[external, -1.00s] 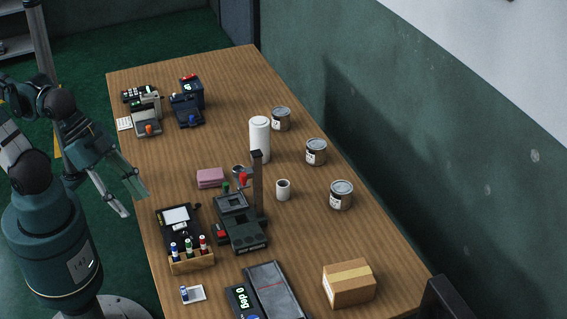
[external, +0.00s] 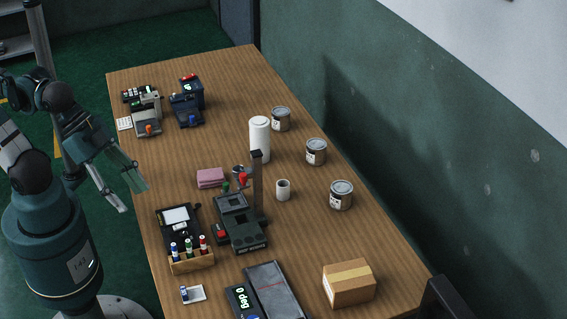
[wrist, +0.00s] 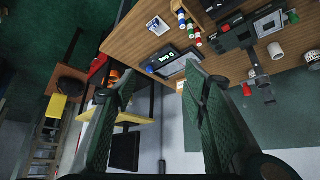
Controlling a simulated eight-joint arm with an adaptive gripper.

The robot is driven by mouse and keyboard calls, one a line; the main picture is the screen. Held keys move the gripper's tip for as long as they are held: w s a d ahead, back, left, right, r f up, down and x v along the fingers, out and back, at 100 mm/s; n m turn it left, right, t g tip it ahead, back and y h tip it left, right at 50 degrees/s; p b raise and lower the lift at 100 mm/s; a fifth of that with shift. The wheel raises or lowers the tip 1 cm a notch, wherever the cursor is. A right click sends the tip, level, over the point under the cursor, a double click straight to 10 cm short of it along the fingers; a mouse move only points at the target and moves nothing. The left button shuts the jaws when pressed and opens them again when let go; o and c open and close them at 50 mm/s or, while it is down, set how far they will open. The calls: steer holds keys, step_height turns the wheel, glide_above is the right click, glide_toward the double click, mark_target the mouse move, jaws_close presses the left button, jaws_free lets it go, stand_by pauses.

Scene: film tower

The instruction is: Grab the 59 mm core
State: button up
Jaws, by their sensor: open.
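No readable label marks any thing as the 59 mm core. A short white hollow cylinder (external: 283,190) with a dark opening stands upright right of the middle of the table; I cannot tell if it is the core. A taller white roll (external: 260,139) stands upright behind it. My gripper (external: 134,200) is open and empty near the table's left edge, well apart from both. In the wrist view, my gripper (wrist: 163,82) has its two green fingers spread wide, with nothing between them, and the table is tilted at the top.
A dark device with a post (external: 240,222) stands left of the short cylinder. A rack of several small bottles (external: 190,260) is at the near left. Cans (external: 341,195) line the right side, and a cardboard box (external: 349,284) sits at the near right. The table's middle back is clear.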

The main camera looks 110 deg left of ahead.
steer(key=w+a+r+n+g+y+p, duration=0.1)
steer(key=w+a+r+n+g+p, duration=0.1)
steer(key=w+a+r+n, duration=0.6)
steer(key=n+g+h+p, duration=0.1)
steer(key=n+g+p, duration=0.35)
steer(key=n, duration=0.65)
glide_above(283, 190)
steer(key=a+b, duration=0.1)
steer(key=a, duration=0.1)
step_height(283, 190, down, 5)
step_height(283, 190, down, 23)
steer(key=shift+s+f+g, duration=0.15)
steer(key=shift+s+g, duration=0.2)
steer(key=shift+s, duration=0.1)
steer(key=shift+f, duration=1.3)
